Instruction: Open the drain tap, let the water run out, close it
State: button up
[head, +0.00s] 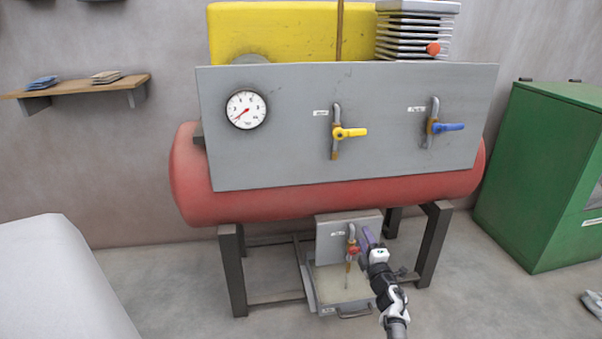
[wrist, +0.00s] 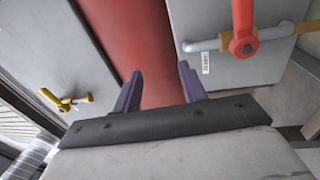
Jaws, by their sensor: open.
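The drain tap (head: 352,252) is on a small grey plate under the red tank, with a red handle and a brass outlet pointing down. In the wrist view its red handle (wrist: 243,25) lies across the grey pipe. A thin line shows below the outlet in the head view; I cannot tell whether it is water. A shallow pan (head: 325,296) with a pale inside sits beneath. My gripper (head: 368,238) has purple fingers and is just right of the tap. In the wrist view the gripper (wrist: 159,72) is open and empty, with the handle apart from its fingers.
The red tank (head: 200,190) stands on dark legs (head: 232,275) either side of the pan. Its grey panel (head: 290,110) carries a gauge (head: 246,110), a yellow-handled tap (head: 349,132) and a blue-handled tap (head: 447,127). A green cabinet (head: 535,170) stands right. Floor in front is clear.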

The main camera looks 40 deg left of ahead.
jog(key=s+a+r+y+b, duration=0.1)
jog(key=s+a+r, duration=0.3)
jog(key=r, duration=0.3)
jog(key=s+a+r+m+y+b, duration=0.1)
jog(key=s+a+r, duration=0.2)
jog(key=a+r, duration=0.4)
jog(key=s+a+r+m+y, duration=0.1)
jog(key=s+a+r, duration=0.3)
jog(key=r, duration=0.5)
jog(key=shift+s+a+r+t+y+b, duration=0.15)
jog(key=shift+s+a+t+y+b, duration=0.2)
jog(key=shift+a, duration=0.4)
